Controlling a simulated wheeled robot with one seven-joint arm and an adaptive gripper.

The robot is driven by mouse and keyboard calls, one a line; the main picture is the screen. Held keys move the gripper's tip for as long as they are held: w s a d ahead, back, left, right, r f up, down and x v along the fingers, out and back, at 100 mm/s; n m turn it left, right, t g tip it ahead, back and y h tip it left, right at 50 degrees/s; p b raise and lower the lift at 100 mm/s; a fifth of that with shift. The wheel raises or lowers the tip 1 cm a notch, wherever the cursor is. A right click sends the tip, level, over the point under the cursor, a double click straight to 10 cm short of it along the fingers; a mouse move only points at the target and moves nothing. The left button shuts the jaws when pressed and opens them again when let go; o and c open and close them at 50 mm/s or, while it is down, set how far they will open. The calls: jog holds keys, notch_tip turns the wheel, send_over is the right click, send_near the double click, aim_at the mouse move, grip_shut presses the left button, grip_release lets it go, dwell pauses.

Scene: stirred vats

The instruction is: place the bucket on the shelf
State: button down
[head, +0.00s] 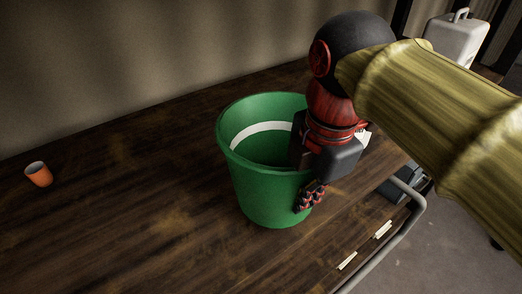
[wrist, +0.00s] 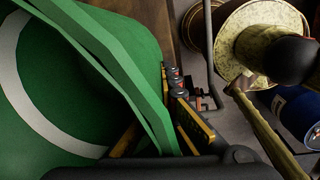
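A green bucket (head: 262,190) with a white band inside stands upright on a dark wooden surface (head: 130,225), which may be the shelf. My gripper (head: 308,190) is at the bucket's right side, pointing down over the rim. In the wrist view the bucket wall (wrist: 115,60) runs down between the fingers (wrist: 160,135), one inside the bucket and one outside. A gap shows between the outer finger and the wall, so the fingers do not look closed on it. The inner finger is partly hidden behind the wall.
A small orange cup (head: 39,174) stands at the left on the wood. A grey metal rail (head: 403,222) runs along the right edge, with pale labels (head: 347,261) beside it. A light case (head: 458,38) is at the back right. A blue cylinder (wrist: 298,112) shows in the wrist view.

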aim_at(261, 155)
jog(key=w+a, duration=0.2)
jog(key=w, duration=0.1)
jog(key=w+a+p, duration=0.1)
jog(key=w+a, duration=0.2)
jog(key=w, duration=0.1)
jog(key=w+a+p, duration=0.1)
jog(key=w+a, duration=0.2)
jog(key=shift+w, duration=0.25)
jog(key=shift+w+f+p, duration=0.1)
jog(key=shift+f+p, duration=0.2)
jog(key=shift+f, duration=1.5)
jog(key=shift+f, duration=0.15)
jog(key=c, duration=2)
grip_release()
jog(key=shift+c, duration=0.2)
jog(key=r, duration=0.7)
jog(key=shift+s+d+r, duration=0.2)
jog(key=shift+s+r, duration=0.15)
jog(key=shift+r, duration=0.05)
